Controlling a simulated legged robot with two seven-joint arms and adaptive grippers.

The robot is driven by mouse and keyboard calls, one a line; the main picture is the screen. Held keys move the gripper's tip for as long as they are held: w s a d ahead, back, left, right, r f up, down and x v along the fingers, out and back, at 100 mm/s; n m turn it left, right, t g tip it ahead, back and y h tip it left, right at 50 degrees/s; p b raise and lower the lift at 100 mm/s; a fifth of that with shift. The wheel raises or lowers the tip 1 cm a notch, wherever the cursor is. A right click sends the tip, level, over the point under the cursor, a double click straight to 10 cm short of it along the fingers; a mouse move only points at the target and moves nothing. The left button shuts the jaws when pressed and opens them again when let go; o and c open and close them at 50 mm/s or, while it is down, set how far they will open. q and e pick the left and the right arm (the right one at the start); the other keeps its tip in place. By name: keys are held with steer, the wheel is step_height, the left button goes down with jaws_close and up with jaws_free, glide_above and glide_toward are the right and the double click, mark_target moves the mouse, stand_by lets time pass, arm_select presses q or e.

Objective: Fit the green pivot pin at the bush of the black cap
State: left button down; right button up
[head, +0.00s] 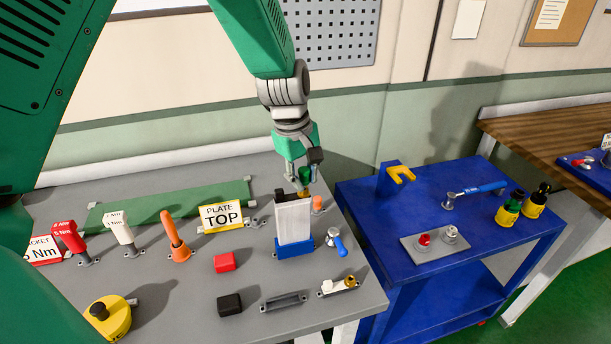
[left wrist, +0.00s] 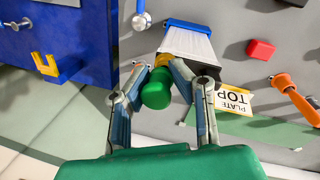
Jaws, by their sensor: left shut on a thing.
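My left gripper (head: 304,168) is shut on the green pivot pin (head: 304,176) above the top right edge of an upright pale profile (head: 293,220). In the left wrist view the pin's green head (left wrist: 156,90) points toward the camera between the two fingers, with a yellow part (left wrist: 164,73) beyond it. The black cap (head: 280,196) shows as a dark piece at the profile's top; it is partly hidden by the finger in the left wrist view. I cannot tell whether the pin touches the bush. My right gripper is out of view.
The profile stands in a blue holder (head: 294,248) on the grey bench, beside a blue-handled clamp (head: 338,243). Red (head: 225,262) and black (head: 229,304) blocks lie in front. A blue cart (head: 460,265) at right carries a yellow hook (head: 401,173) and several tools.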

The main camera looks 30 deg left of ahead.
arm_select(q)
steer(key=shift+f, duration=0.7)
steer(key=c, duration=1.3)
jaws_free()
steer(key=shift+c, duration=0.2)
steer(key=shift+r, duration=0.1)
steer(key=shift+r, duration=0.25)
step_height(320, 180, up, 11)
steer(key=s+a, duration=0.1)
steer(key=shift+s+a, duration=0.15)
steer(key=shift+s, duration=0.05)
